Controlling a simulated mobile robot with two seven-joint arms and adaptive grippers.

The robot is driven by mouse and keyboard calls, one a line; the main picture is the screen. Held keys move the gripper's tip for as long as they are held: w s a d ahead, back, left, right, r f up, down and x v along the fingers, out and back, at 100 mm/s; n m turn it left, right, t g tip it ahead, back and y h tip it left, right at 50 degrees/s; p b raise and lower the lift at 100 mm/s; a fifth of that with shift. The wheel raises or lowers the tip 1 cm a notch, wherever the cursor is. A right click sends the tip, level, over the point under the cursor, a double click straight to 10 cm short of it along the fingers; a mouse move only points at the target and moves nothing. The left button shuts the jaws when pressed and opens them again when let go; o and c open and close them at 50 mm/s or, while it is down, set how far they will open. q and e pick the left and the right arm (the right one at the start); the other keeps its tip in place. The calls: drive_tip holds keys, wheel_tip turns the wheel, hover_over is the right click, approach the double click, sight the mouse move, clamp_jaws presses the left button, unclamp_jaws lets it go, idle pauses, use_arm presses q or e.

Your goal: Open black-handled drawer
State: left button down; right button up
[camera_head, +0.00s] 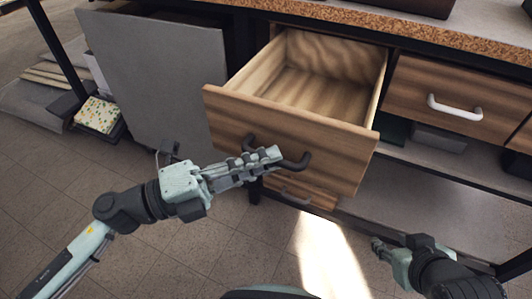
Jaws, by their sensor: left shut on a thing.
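The black-handled drawer (225,108) is a wooden drawer in the bench, pulled well out so its empty interior shows. Its black handle (293,164) is a curved bar on the front panel. My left gripper (268,156) is at the left part of this handle, with its fingers shut on it; the fingers hide part of the bar. My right gripper (378,245) is low at the right, over the floor, apart from the drawer. Its fingers are too small to tell whether they are open.
A second wooden drawer with a white handle (455,107) is shut at the right. Another drawer (300,194) lies below the open one. A grey panel (165,85) stands at the left. A patterned box (97,115) sits on the floor; the tiled floor in front is clear.

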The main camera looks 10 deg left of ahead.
idle(0.3)
use_arm(q)
drive_tip(key=c, duration=1.6)
unclamp_jaws()
drive_tip(key=shift+a, duration=0.15)
drive_tip(key=v, duration=1.2)
drive_tip(key=shift+w, duration=0.1)
